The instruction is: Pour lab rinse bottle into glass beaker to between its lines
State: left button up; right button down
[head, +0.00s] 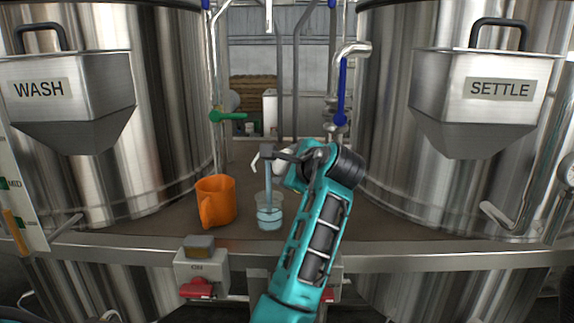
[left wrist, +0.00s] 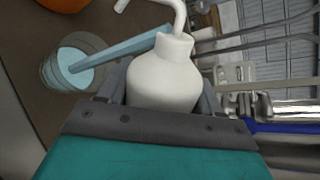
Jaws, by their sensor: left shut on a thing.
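The white lab rinse bottle (left wrist: 163,80) is between the fingers of my left gripper (left wrist: 160,95), which is shut on it. In the head view my left gripper (head: 292,155) holds the bottle (head: 281,161), partly hidden, tilted above the glass beaker (head: 270,203). A pale blue stream (head: 268,182) runs from the bottle's top down into the beaker. The beaker stands upright on the brown deck and holds pale blue liquid (head: 269,219) in its lower part. It also shows in the left wrist view (left wrist: 70,60); its lines are too small to read. My right gripper is out of view.
An orange jug (head: 216,201) stands just left of the beaker. Steel tanks labelled WASH (head: 39,89) and SETTLE (head: 499,88) flank the deck (head: 375,222). Pipes with a green valve handle (head: 229,116) and a blue one (head: 342,92) rise behind.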

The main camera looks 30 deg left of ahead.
pick_arm(q)
jog(key=shift+w+d+f+n+h+p, duration=0.2)
jog(key=shift+f+n+h+p, duration=0.2)
jog(key=shift+n+p, duration=0.15)
dwell(0.4)
jog(key=shift+s+d+r, duration=0.1)
